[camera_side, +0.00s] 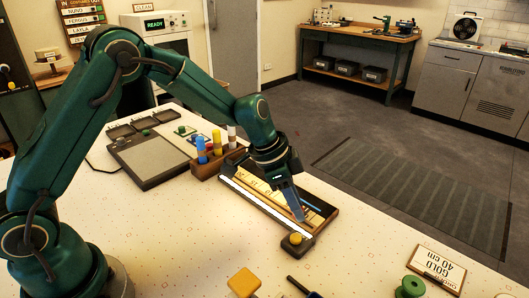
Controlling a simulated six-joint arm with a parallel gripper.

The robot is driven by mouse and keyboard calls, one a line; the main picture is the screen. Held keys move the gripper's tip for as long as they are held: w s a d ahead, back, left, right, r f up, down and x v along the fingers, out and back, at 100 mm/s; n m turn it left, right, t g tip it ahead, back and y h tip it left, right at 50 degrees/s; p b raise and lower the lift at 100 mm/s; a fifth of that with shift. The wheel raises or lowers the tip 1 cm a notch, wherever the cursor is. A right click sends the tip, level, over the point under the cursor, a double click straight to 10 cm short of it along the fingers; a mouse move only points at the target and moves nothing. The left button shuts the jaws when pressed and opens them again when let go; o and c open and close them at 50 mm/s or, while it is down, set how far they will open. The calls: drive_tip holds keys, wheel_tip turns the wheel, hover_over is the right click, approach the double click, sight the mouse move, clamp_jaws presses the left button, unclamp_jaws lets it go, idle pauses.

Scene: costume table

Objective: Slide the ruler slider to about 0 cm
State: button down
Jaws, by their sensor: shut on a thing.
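The ruler (250,184) lies in a dark-framed tray on the white table, with a bright white strip along its near side. My gripper (300,218) reaches down over the right end of the tray. Its jaws are shut on what appears to be the ruler slider, which is mostly hidden behind the fingers. The scale numbers are too small to read. A dark block with a yellow knob (295,238) sits at the tray's near right corner.
A wooden rack with blue, orange and white tubes (202,150) stands left of the tray. A grey panel (155,158) lies further left.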

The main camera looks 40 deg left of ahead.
sight(295, 227)
drive_tip(key=shift+d, duration=1.4)
drive_tip(key=c, duration=0.7)
unclamp_jaws()
drive_tip(key=shift+o, duration=0.2)
drive_tip(key=shift+a+r, duration=0.1)
drive_tip(key=shift+v, duration=2.5)
